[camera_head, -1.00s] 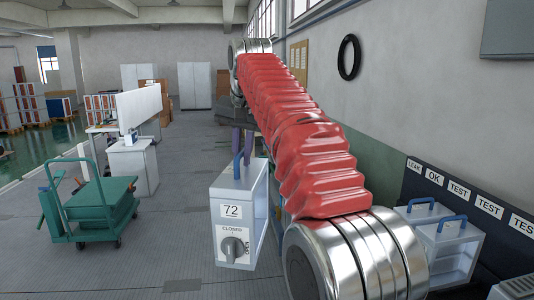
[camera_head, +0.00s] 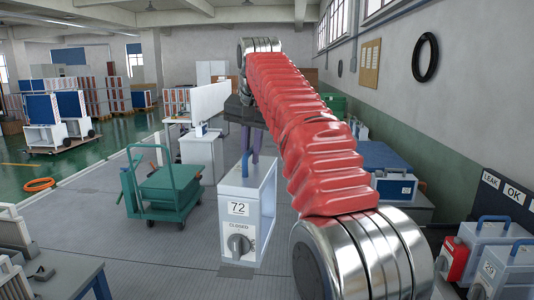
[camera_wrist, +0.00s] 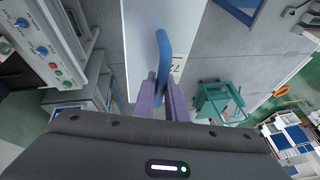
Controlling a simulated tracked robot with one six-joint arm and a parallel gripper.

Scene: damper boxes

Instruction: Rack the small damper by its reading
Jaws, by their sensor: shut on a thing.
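A small white damper box (camera_head: 238,212) hangs from my gripper (camera_head: 250,145) in the head view. Its front carries the number 72 and a dark knob under the word CLOSED. The purple fingers are shut on its blue handle (camera_wrist: 163,62), which shows between them in the wrist view. The box is upright and clear of the floor. At the right edge of the head view is a dark label strip (camera_head: 508,197) reading LEAK and OK. Below it stand a box with a red front (camera_head: 455,259) and grey-white boxes with blue handles (camera_head: 492,262).
A green cart (camera_head: 160,190) stands on the floor to the left. A blue-topped bench (camera_head: 384,156) lies behind my arm on the right. Grey equipment (camera_head: 50,285) fills the lower left corner. Grey floor is open between the cart and the held box.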

